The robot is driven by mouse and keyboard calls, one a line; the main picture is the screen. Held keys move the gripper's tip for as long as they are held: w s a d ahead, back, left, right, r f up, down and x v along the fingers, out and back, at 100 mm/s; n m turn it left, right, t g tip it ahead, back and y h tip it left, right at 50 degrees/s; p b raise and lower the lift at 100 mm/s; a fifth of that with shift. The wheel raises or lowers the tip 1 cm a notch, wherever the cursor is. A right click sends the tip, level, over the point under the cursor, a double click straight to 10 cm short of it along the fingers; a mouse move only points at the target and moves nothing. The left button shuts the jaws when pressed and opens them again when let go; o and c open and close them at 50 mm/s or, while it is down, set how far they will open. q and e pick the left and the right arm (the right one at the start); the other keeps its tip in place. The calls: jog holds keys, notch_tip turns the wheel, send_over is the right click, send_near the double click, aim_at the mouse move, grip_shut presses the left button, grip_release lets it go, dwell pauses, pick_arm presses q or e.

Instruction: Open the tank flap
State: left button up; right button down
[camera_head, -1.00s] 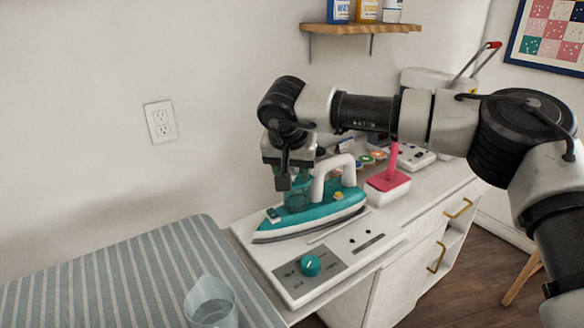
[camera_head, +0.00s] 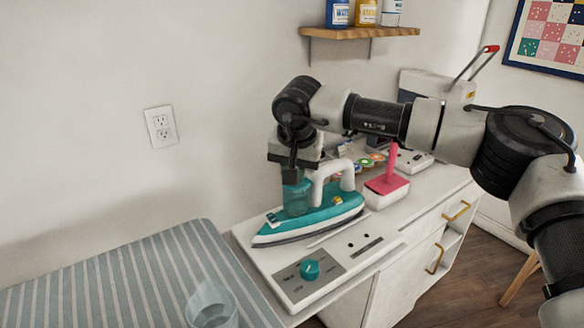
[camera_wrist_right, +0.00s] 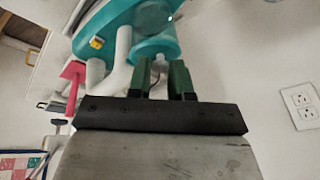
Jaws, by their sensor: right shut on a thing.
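The teal iron (camera_head: 320,220) with a white handle (camera_head: 322,186) stands on the white panel, its pointed tip toward the left. Its see-through teal tank (camera_head: 297,198) rises at the handle's left; the iron (camera_wrist_right: 112,22) and tank (camera_wrist_right: 152,46) also show in the wrist view. My right gripper (camera_head: 292,179) is over the tank's top. In the wrist view its dark green fingers (camera_wrist_right: 163,68) are shut on a small pale part at the tank's end, which I take for the tank flap (camera_wrist_right: 160,58). The fingers mostly hide the flap. My left gripper is out of view.
A control panel with a teal knob (camera_head: 310,269) lies in front of the iron. A striped board (camera_head: 120,280) with a clear cup (camera_head: 211,306) is at the left. A shelf (camera_head: 358,31) hangs above.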

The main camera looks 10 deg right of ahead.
aim_at(322, 170)
jog(key=shift+w+d+r+g+y+p, duration=0.2)
jog(key=shift+d+r+g+y+p, duration=0.25)
jog(key=shift+y+p, duration=0.3)
jog(key=shift+w+d+r+m+g+y+p, duration=0.1)
jog(key=shift+d+m+g+y+p, duration=0.1)
jog(key=shift+y, duration=0.3)
jog(key=shift+w+d+r+m+g+y+p, duration=0.1)
jog(key=shift+d+y+p, duration=0.05)
jog(key=shift+y, duration=0.3)
jog(key=shift+w+d+r+g+y, duration=0.15)
jog(key=shift+d+y, duration=0.1)
jog(key=shift+y, duration=0.15)
jog(key=shift+d+f+g+y, duration=0.1)
jog(key=shift+d+y, duration=0.1)
jog(key=shift+y, duration=0.2)
jog(key=shift+w+d+r+g+y, duration=0.1)
jog(key=shift+w+d+g+y, duration=0.2)
jog(key=shift+y, duration=0.5)
jog(key=d+y, duration=0.1)
jog(key=d+m+g+y+b, duration=0.1)
jog(key=y, duration=0.1)
jog(key=shift+w, duration=0.25)
jog(key=shift+w+d+f+m+g+y+b, duration=0.25)
jog(key=shift+d+y+b, duration=0.2)
jog(key=shift+y+b, duration=0.4)
jog(key=shift+w+d+f+m+g+y+b, duration=0.1)
jog(key=shift+d+g+y+b, duration=0.3)
jog(key=shift+y+b, duration=0.45)
jog(key=c, duration=1)
grip_release()
